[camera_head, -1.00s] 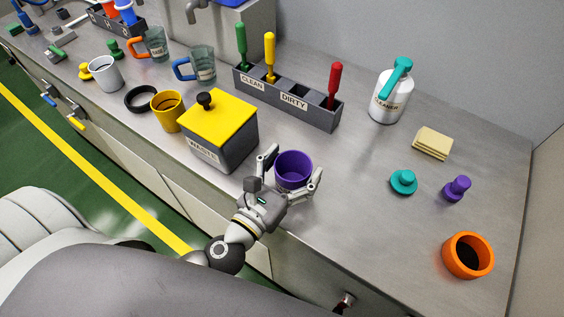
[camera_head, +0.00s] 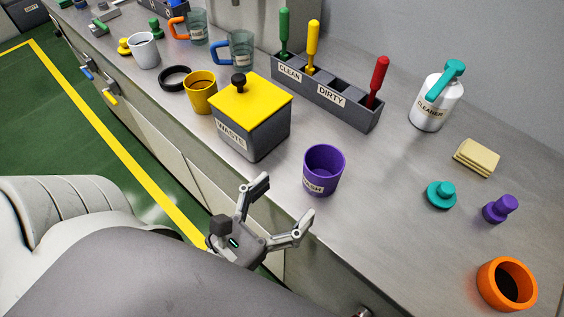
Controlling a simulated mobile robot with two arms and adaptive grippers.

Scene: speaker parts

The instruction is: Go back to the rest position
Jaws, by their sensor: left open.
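My left gripper (camera_head: 281,206) is open and empty in the head view. It is at the front edge of the counter, on the near side of the purple cup (camera_head: 324,171) and apart from it. The purple cup stands upright on the counter with a partly readable label on its front. My right gripper is not in view.
A grey waste box (camera_head: 255,130) with a yellow lid stands just left of the purple cup. Behind are a brush rack (camera_head: 327,98) and a cleaner bottle (camera_head: 436,100). An orange ring-like cup (camera_head: 507,284) stands at the right.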

